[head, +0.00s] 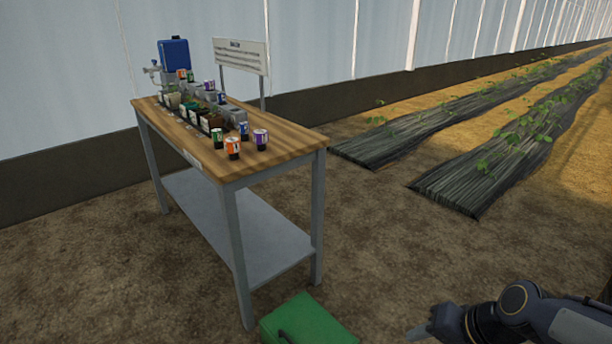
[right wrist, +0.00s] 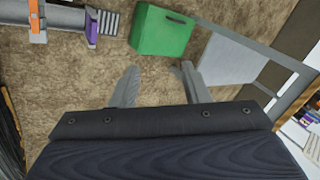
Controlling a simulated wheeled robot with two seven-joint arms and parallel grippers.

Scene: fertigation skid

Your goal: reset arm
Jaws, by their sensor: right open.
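My right arm comes in at the lower right of the head view, with the right gripper (head: 420,333) low over the soil floor, beside the green box. In the right wrist view the two fingers of the right gripper (right wrist: 157,85) stand wide apart with nothing between them but bare ground beyond. My left gripper is in neither view.
A wooden-topped workbench (head: 290,143) with a grey lower shelf (head: 240,225) stands left, carrying several small cans and a blue unit (head: 173,55). A green box (head: 308,322) sits on the ground, also in the right wrist view (right wrist: 161,32). Plant beds (head: 470,190) run at right.

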